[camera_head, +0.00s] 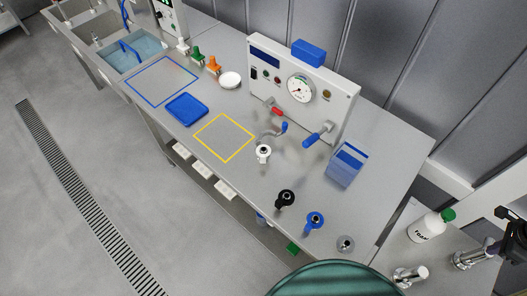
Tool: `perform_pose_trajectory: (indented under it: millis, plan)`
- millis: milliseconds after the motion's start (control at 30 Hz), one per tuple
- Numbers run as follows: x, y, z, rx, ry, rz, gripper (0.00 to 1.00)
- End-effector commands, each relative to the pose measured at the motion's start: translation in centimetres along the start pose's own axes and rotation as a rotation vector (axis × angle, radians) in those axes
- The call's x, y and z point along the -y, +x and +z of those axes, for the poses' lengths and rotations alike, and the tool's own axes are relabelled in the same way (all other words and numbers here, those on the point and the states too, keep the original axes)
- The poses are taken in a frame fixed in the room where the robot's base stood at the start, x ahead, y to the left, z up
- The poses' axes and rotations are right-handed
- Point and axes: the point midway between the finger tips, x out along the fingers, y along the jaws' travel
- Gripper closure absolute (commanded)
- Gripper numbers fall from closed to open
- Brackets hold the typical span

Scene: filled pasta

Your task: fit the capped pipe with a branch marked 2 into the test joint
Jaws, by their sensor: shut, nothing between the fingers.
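Two shiny metal pipe pieces lie on the side table at the lower right: one nearer the front (410,274), one further right (470,258). Each seems to have a short branch, but no number can be read on either. My gripper (508,222), a dark shape at the right edge, is shut and empty, just above and right of the right-hand piece. Whether it touches that piece cannot be told. I cannot tell which fitting is the test joint.
White (263,152), black (286,198), blue (314,221) and grey (346,243) fittings stand along the bench. A clear blue box (346,165) stands behind them. A white foam bottle (425,228) stands on the side table. The yellow square (224,138) is empty.

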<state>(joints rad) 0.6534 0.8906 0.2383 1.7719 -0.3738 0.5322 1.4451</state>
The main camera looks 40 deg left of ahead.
Motion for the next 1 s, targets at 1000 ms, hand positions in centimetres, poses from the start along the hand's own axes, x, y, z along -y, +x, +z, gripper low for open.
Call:
perform_pose_trajectory:
  millis: [1000]
  plan:
    - [0.2, -2.0, -0.5, -0.005, 0.009, -0.011, 0.77]
